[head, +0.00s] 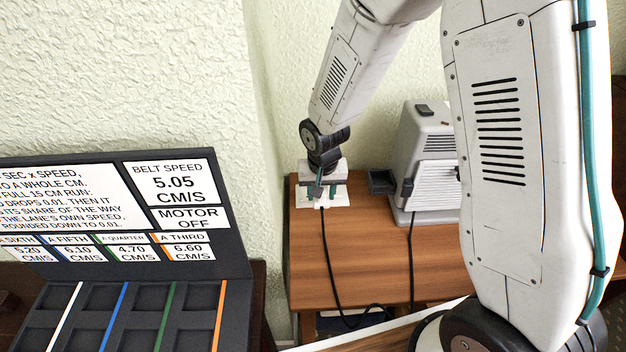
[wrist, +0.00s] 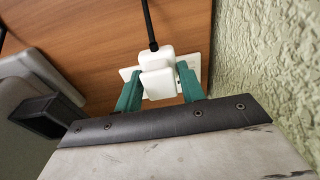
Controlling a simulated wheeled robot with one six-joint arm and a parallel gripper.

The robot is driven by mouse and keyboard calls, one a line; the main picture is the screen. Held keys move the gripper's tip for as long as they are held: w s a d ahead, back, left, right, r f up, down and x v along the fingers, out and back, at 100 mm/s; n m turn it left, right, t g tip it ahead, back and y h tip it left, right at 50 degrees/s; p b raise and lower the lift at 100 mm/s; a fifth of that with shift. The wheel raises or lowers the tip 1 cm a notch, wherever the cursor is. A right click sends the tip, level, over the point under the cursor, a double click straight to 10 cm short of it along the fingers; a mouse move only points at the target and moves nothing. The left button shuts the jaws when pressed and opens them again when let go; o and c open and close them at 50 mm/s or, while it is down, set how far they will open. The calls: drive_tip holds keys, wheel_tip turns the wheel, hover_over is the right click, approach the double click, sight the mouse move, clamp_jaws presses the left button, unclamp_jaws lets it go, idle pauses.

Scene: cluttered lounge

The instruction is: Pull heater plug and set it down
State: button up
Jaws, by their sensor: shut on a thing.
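A white plug (wrist: 157,80) with a black cord sits between the two teal fingers of my gripper (head: 323,192), which is shut on it. In the wrist view the fingers touch the plug's two sides. A white socket plate (wrist: 190,64) shows behind the plug; it also shows in the head view (head: 341,197), on the wooden table top. The plug is at the plate, but I cannot tell whether its pins are in. The grey heater (head: 431,165) with a white grille stands on the table to the right, partly behind my arm.
A small dark open box (head: 381,182) stands between my gripper and the heater. The wooden table (head: 365,265) is bare in front of them, except for black cords (head: 328,258). A dark display board (head: 100,215) with a slotted tray is at the left. The textured wall is close behind.

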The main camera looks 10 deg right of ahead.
drive_tip(key=s+r, duration=0.4)
drive_tip(key=s, duration=0.4)
drive_tip(key=shift+s+d+r, duration=0.15)
drive_tip(key=shift+d+r, duration=0.25)
drive_tip(key=shift+d, duration=0.05)
idle(0.3)
